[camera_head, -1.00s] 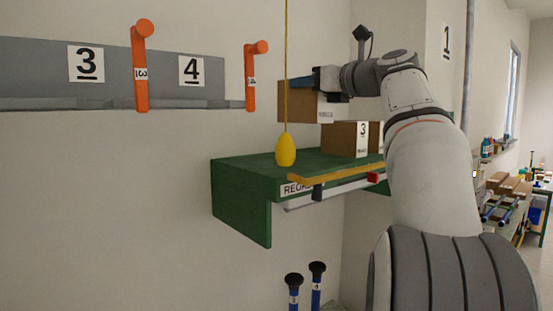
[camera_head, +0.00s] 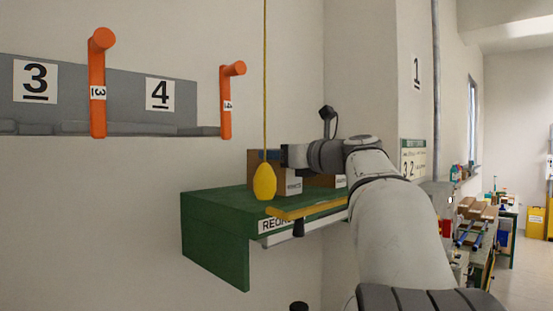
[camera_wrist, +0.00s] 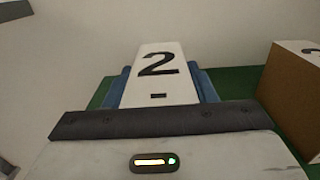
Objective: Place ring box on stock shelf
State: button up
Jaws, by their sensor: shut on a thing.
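My gripper (camera_head: 270,155) is shut on a brown cardboard box (camera_head: 291,171) with a small white label, its print too small to read. In the wrist view the held box shows a white face marked 2 (camera_wrist: 158,75) between my blue fingers. The box is low at the top of the green shelf (camera_head: 216,240), which has a sign beginning "REOR". Whether it touches the shelf or is just above it, I cannot tell. A second brown box (camera_head: 326,181) stands on the shelf to its right, partly hidden by my arm; it also shows in the wrist view (camera_wrist: 292,95).
A yellow weight (camera_head: 264,182) hangs on a cord in front of the shelf. Orange handles (camera_head: 97,85) stick out from a grey wall rail at left. A cluttered bench (camera_head: 480,215) is at right.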

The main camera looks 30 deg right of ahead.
jog(key=shift+f, duration=0.25)
jog(key=shift+f, duration=0.15)
jog(key=o, duration=1.1)
jog(key=shift+s+r, duration=0.1)
jog(key=shift+r, duration=0.2)
jog(key=b+v, duration=0.3)
jog(key=v, duration=0.9)
